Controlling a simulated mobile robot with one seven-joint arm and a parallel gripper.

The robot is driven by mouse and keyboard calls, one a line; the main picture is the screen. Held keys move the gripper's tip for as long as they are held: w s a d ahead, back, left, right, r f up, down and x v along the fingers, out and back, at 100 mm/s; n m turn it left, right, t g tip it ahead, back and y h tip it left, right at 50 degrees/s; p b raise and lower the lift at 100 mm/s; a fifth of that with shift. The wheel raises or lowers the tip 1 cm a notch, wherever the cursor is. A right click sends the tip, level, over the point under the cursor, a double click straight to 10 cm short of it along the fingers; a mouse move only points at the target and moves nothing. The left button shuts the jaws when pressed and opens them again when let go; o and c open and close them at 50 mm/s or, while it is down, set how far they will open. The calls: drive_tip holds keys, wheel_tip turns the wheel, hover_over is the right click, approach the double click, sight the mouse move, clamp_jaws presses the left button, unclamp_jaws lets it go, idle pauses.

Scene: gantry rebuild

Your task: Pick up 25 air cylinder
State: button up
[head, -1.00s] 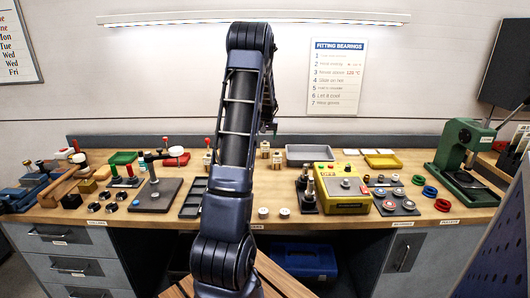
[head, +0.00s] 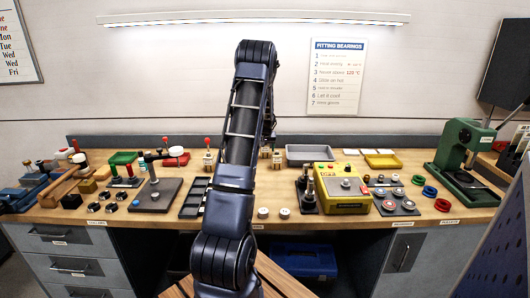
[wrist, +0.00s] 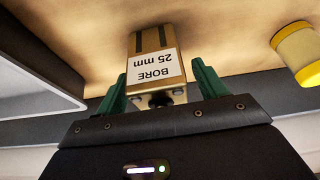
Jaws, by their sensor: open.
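The 25 mm air cylinder (wrist: 150,70) is a tan block with dark stripes and a white label reading "BORE 25 mm", upside down in the wrist view. It stands between the two green fingers of my gripper (wrist: 159,74). The fingers are open, one on each side of the block, and a gap shows at the right finger. In the head view my arm hides most of the gripper. Small tan blocks (head: 277,160) stand on the bench just right of my arm; I cannot tell which is the 25 mm one.
A yellow-capped cylinder (wrist: 298,55) is at the right of the wrist view. A grey tray (head: 310,147) lies near the blocks, with a yellow tester (head: 342,200) in front of it. A green press (head: 462,160) stands at the right. The bench left of my arm is crowded.

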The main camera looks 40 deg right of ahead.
drive_tip(key=shift+r, duration=0.1)
drive_tip(key=c, duration=1.4)
